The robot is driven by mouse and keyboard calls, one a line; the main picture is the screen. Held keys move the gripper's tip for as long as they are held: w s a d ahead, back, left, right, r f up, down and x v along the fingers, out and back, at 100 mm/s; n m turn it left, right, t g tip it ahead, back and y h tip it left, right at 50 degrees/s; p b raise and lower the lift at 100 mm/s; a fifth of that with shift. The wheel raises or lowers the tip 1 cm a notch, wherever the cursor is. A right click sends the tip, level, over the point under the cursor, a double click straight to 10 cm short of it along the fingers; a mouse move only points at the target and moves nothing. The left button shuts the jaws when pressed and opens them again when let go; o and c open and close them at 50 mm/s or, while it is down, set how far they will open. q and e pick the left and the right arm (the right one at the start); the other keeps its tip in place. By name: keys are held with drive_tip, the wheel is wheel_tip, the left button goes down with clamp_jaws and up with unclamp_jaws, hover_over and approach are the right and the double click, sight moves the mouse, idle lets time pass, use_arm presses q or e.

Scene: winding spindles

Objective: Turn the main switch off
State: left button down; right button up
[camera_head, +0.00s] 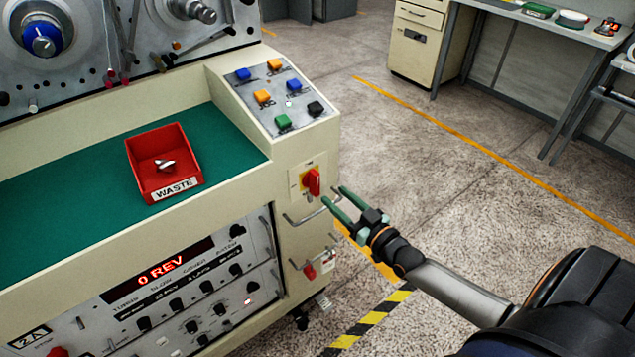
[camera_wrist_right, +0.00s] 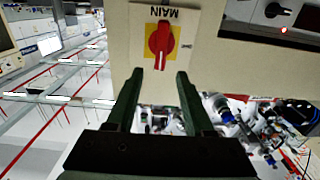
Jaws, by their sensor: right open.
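The main switch (camera_head: 313,182) is a red rotary handle on a yellow plate, on the front of the cream machine below the button panel. In the right wrist view the switch (camera_wrist_right: 159,42) appears under an upside-down "MAIN" label. Its handle runs lengthwise in that picture, its near end in line with the gap between my fingertips. My right gripper (camera_head: 333,195) is open, its green fingers pointing at the switch from the right. Its fingertips (camera_wrist_right: 158,77) also show in the wrist view with nothing clearly held; I cannot tell whether they touch the handle. My left gripper is out of view.
A metal bar handle (camera_head: 303,218) juts out just below the switch. A red knob (camera_head: 310,271) sits lower on the machine. A red waste bin (camera_head: 150,178) holding a small metal part stands on the green top. Open floor lies to the right.

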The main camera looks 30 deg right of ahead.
sight(318, 181)
drive_tip(key=w, duration=0.7)
drive_tip(key=shift+w+a+b, duration=0.25)
drive_tip(key=shift+a+b, duration=0.1)
drive_tip(key=shift+b, duration=0.05)
clamp_jaws()
